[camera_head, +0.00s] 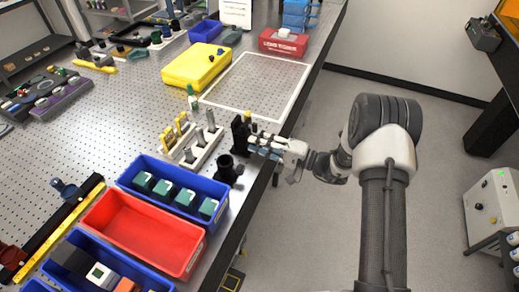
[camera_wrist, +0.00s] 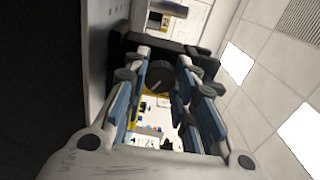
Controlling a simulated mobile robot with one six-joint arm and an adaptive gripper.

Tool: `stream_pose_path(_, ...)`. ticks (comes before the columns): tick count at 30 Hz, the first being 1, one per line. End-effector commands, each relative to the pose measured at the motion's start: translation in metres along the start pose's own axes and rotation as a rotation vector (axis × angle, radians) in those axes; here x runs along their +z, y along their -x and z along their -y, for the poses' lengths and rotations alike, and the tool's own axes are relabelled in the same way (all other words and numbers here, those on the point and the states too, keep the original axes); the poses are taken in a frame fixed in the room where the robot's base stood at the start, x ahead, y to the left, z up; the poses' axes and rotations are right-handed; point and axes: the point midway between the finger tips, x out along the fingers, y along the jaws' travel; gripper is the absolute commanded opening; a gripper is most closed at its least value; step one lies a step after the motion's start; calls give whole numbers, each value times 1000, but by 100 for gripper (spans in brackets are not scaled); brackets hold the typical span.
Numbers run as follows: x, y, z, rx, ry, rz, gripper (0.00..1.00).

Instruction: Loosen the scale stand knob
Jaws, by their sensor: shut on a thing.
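A black upright stand (camera_head: 239,134), seemingly the scale stand, is at the right edge of the perforated table in the head view. My gripper (camera_head: 256,147) reaches it from the right, with its fingers at the stand's side. In the wrist view, a round dark knob (camera_wrist: 160,74) with a light line on its face sits between the blue-padded fingers of my gripper (camera_wrist: 161,84). The gripper is shut on this knob. In the head view the knob is hidden by the fingers.
A short black cylindrical fixture (camera_head: 229,171) stands just in front of the stand. A white rack (camera_head: 199,152) and a blue bin (camera_head: 173,206) with several teal-and-white pieces are to the left. A red bin (camera_head: 143,234) is nearer.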

Motion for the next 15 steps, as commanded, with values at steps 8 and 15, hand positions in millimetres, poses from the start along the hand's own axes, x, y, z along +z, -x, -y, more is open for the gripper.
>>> stream_pose_path(8,0,0,-3,-4,225,7,1)
stream_pose_path(15,0,0,-2,-6,355,11,1)
